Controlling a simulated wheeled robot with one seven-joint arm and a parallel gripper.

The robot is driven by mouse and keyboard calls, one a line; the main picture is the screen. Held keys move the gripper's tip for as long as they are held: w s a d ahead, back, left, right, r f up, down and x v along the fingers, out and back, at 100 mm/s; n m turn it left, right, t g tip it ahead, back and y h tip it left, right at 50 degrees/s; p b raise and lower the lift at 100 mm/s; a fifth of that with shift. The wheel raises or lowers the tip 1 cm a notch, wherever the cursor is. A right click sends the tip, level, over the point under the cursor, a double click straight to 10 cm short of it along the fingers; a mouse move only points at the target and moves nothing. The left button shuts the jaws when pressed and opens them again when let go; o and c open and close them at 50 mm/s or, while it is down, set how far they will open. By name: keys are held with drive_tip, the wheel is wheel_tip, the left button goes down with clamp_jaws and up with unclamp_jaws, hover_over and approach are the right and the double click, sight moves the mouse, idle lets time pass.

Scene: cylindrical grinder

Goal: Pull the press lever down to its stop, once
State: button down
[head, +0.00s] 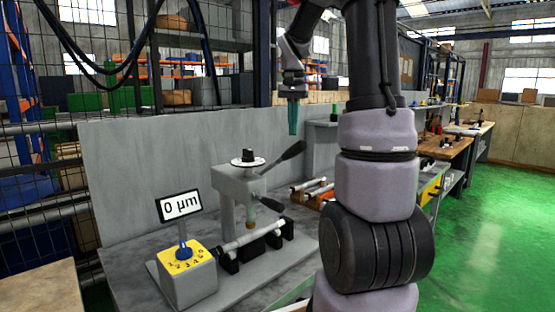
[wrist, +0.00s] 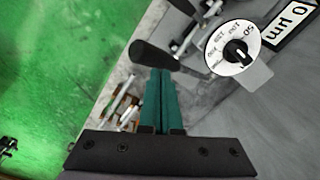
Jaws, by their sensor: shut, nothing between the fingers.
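The grey press (head: 238,187) stands on the bench with a round white dial on top. Its lever (head: 288,154) has a thick dark handle and slants up to the right from the press head. A second dark handle-like piece (head: 271,204) shows lower on the same side; what it is I cannot tell. My gripper (head: 293,132) points down, green fingers together and empty, above the lever's end in the head view. In the wrist view the fingertips (wrist: 160,72) appear right by the dark lever handle (wrist: 152,55); contact cannot be told.
A yellow-topped knob box (head: 188,262) and a display reading 0 µm (head: 180,206) stand left of the press. A bright shaft (head: 252,237) lies on dark supports in front. A grey panel (head: 130,170) stands behind. Green floor (head: 480,240) is open at right.

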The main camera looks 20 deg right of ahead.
drive_tip(key=shift+r, duration=2.2)
drive_tip(key=s+a+n+t+y, duration=0.1)
drive_tip(key=s+a+n+t, duration=0.1)
drive_tip(key=s+a, duration=0.4)
drive_tip(key=s+a+f+n+t+y, duration=0.1)
drive_tip(key=s+a+t, duration=0.4)
drive_tip(key=s, duration=0.8)
drive_tip(key=shift+s+a+n, duration=0.3)
drive_tip(key=shift+a+n, duration=0.1)
drive_tip(key=shift+a, duration=0.75)
